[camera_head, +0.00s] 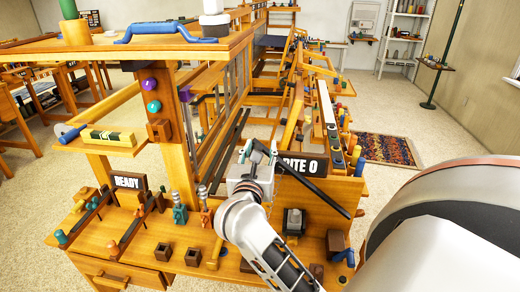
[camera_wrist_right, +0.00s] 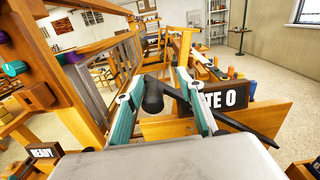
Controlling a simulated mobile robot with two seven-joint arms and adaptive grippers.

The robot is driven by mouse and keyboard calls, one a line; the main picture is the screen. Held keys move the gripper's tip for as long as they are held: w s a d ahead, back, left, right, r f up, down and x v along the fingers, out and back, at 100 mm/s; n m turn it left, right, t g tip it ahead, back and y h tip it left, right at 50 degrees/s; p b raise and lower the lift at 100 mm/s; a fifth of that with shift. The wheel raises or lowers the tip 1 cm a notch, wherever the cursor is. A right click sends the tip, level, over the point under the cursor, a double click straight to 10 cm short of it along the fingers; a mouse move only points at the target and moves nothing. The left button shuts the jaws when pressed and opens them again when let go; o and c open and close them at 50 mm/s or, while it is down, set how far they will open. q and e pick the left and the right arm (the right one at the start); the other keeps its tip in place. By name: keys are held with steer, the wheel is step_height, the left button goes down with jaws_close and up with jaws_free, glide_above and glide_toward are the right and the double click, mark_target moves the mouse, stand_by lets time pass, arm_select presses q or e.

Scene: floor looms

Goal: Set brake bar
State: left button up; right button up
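A black bar (camera_head: 325,193), which looks like the brake bar, slants down to the right from my right gripper, in front of the sign. In the right wrist view the bar (camera_wrist_right: 252,131) ends in a thick black knob (camera_wrist_right: 153,96) between the two fingers. My right gripper (camera_head: 258,150) has teal fingers; in the wrist view its fingertips (camera_wrist_right: 160,78) stand apart with a visible gap beside the knob. It is open, and I cannot tell whether a finger touches the knob. The bar passes behind the right finger. My left gripper is not in view.
The wooden loom bench (camera_head: 120,255) carries a "READY" sign (camera_head: 129,182), small blocks and pegs. A partly hidden sign (camera_head: 303,165) stands behind the bar. A blue handle (camera_head: 170,30) sits on the upper beam. A patterned rug (camera_head: 388,149) lies on the open floor at the right.

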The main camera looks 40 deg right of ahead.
steer(key=v, duration=0.7)
steer(key=shift+s+a, duration=0.15)
steer(key=shift+s, duration=0.05)
stand_by(0.4)
